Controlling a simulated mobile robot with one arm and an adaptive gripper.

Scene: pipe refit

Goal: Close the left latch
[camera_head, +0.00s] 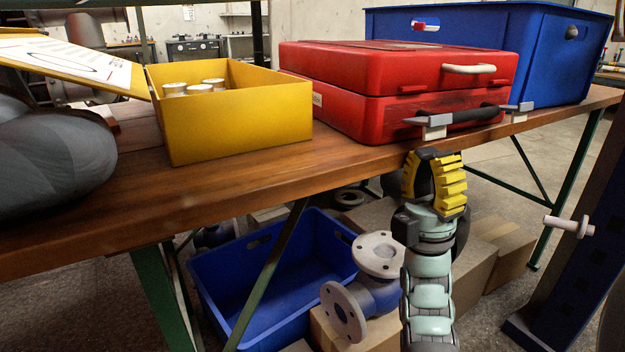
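A closed red case (350,115) lies on the wooden table, its lid down on its lower half. The left latch (430,120) is a small grey and white piece at the case's front lower edge, left of the black handle (470,114). It sticks out from the front. The right latch (519,109) sits at the handle's other end and also sticks out. My gripper (434,165), with yellow ribbed fingers, points upward just below the left latch in the picture, in front of the table edge. No held object shows; the finger gap is unclear.
A yellow box (235,125) with white-topped cans stands left of the case, a blue crate (480,35) behind it. A blue bin (270,290), pipe fittings (365,290) and cardboard boxes lie under the table. A grey rounded object (50,150) is at far left.

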